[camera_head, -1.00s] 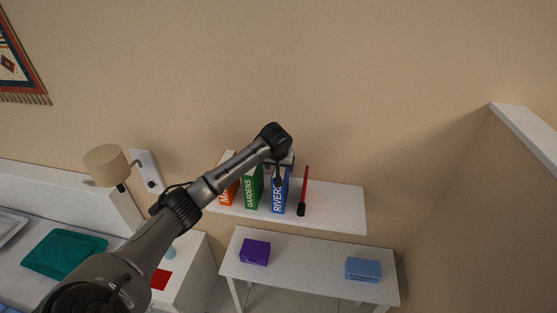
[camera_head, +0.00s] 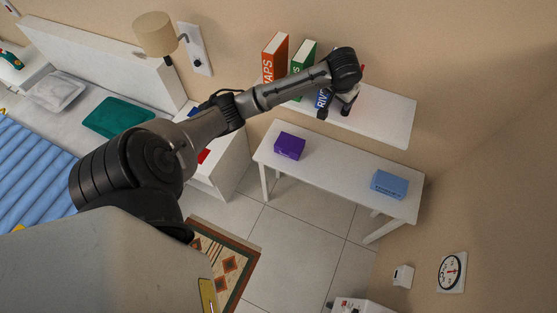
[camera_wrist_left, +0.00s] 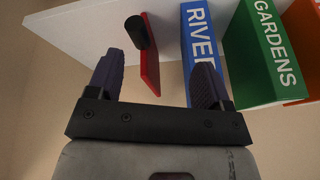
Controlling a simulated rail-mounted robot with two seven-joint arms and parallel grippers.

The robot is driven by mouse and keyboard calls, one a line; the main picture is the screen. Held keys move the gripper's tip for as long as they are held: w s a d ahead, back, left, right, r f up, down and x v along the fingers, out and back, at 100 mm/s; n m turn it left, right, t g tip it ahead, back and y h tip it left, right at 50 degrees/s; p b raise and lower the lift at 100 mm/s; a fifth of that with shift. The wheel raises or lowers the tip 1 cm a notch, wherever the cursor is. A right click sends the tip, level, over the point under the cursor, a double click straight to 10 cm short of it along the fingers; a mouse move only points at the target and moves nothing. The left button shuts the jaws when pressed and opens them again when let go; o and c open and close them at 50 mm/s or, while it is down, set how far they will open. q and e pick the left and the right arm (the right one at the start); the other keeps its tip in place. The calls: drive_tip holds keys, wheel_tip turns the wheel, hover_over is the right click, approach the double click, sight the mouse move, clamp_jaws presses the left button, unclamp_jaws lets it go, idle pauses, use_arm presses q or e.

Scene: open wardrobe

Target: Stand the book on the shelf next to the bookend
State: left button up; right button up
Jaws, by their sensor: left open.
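The blue book, lettered RIVER (camera_head: 321,98), stands upright on the white wall shelf (camera_head: 395,116), beside the green GARDENS book (camera_head: 303,55). It also shows in the left wrist view (camera_wrist_left: 197,45). The red bookend (camera_wrist_left: 150,65) with its black knob stands on the other side of the blue book, with a gap between them. In the head view the arm hides most of the bookend. My left gripper (camera_head: 338,108) is open and empty in front of the shelf. In the wrist view one finger overlaps the blue book's lower part; contact cannot be told. My right gripper is not in view.
An orange MAPS book (camera_head: 273,57) stands beyond the green one. Below the shelf, a white table (camera_head: 335,172) carries a purple box (camera_head: 290,146) and a light blue box (camera_head: 389,184). A lamp (camera_head: 155,34) and bed are at left. The shelf's right end is clear.

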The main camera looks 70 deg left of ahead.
use_arm(q)
drive_tip(key=s+d+f+m+h, duration=0.1)
drive_tip(key=s+d+f+m, duration=0.15)
drive_tip(key=d+f, duration=0.3)
drive_tip(key=s+d+f+m, duration=0.1)
drive_tip(key=s+d+f, duration=0.3)
drive_tip(key=d+f, duration=0.15)
drive_tip(key=s+d+f+m+h, duration=0.1)
drive_tip(key=s+d+m, duration=0.1)
drive_tip(key=s+d, duration=0.6)
drive_tip(key=s+d+f+m+h, duration=0.1)
drive_tip(key=s+d+m, duration=0.1)
drive_tip(key=s+d, duration=0.7)
drive_tip(key=s, duration=0.4)
drive_tip(key=shift+s+f+t, duration=0.35)
drive_tip(key=shift+s+t, duration=0.05)
